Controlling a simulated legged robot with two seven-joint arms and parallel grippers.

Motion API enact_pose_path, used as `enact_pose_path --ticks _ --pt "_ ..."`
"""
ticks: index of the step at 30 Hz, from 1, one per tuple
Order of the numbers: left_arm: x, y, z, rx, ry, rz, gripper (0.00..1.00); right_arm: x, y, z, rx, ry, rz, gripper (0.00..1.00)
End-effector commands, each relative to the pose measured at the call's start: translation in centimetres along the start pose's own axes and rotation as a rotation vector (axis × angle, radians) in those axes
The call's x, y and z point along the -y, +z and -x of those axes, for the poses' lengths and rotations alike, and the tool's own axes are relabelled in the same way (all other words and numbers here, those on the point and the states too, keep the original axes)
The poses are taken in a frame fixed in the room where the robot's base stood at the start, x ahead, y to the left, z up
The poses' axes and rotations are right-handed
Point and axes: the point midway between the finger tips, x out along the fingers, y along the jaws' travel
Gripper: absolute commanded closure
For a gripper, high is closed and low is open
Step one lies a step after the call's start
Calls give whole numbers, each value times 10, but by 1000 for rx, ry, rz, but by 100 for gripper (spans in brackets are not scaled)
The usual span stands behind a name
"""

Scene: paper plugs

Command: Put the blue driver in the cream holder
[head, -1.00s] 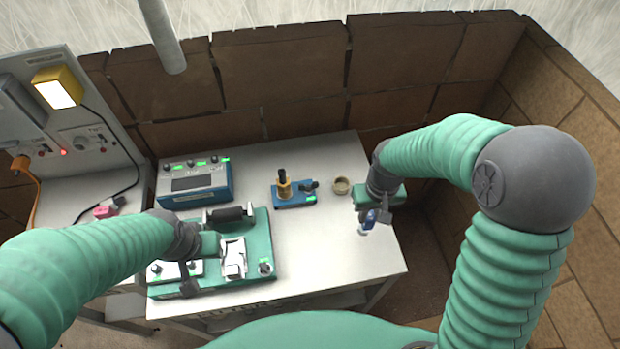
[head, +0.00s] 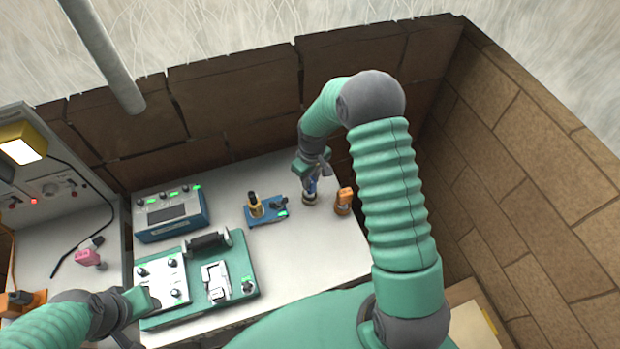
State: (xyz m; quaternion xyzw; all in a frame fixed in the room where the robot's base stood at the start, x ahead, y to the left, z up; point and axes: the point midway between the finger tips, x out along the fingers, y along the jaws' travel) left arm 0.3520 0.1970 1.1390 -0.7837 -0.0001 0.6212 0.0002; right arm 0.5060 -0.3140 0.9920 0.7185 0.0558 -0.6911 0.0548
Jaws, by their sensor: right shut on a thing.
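My right gripper (head: 311,179) is shut on the blue driver (head: 311,187), near the right end of the table. Only a small part of the driver shows below the fingers.
An orange object (head: 343,202) stands just right of the holder. A brick wall (head: 235,95) runs behind.

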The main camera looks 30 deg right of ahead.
Motion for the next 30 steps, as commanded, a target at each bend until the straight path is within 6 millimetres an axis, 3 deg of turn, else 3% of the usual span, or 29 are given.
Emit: enact_pose_path --ticks 3,11,12,16,26,30 --pt "0 -2 9 0 0 0 64 0 1 -12 2 -1 0 100" --pt "0 -1 5 0 0 0 64 0 1 -16 -1 0 0 100" --pt "0 -1 6 0 0 0 64 0 1 -15 -1 0 0 70" --pt "0 -2 6 0 0 0 64 0 1 -15 0 0 0 53" --pt "0 -1 6 0 0 0 64 0 0 -12 -1 1 0 53" --pt "0 1 -3 0 0 0 64 -1 -1 7 -6 3 0 53"
